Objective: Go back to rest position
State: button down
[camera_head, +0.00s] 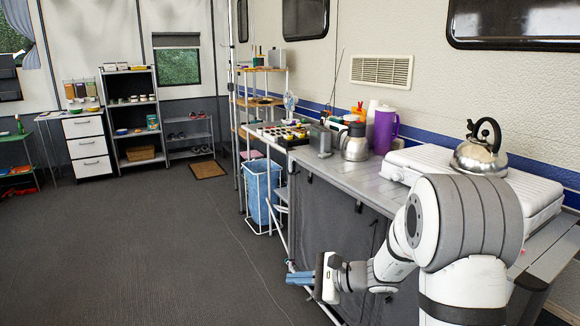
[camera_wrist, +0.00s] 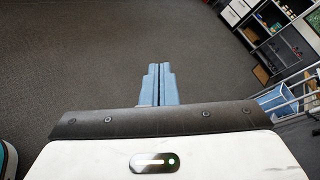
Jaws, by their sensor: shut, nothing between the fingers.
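My gripper (camera_head: 290,278) has blue fingers and reaches out low to the left, in front of the dark cabinet side and over the open floor. In the wrist view my gripper (camera_wrist: 160,68) points away over bare grey floor, its two blue fingers side by side. It is shut and holds nothing. My arm is bent at the right of the head view, close to the counter.
A counter (camera_head: 345,178) runs along the right wall. A kettle (camera_head: 479,150) stands on a white stove (camera_head: 530,183), with a purple pitcher (camera_head: 385,130) farther back. A blue bin (camera_head: 262,190) stands beyond the counter. The floor (camera_head: 140,255) at left is clear.

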jog(key=s+r+n+g+h+p, duration=0.25)
jog(key=s+r+n+p, duration=0.2)
jog(key=s+r, duration=0.35)
jog(key=s+d+r+n+h+p, duration=0.5)
jog(key=s+d+r+p, duration=0.1)
jog(key=s, duration=0.3)
jog(key=s+d+r+n+h+p, duration=0.5)
jog(key=s+d+r+h+p, duration=0.1)
jog(key=s+r, duration=0.3)
jog(key=shift+d+n, duration=0.35)
jog(key=shift+d, duration=0.15)
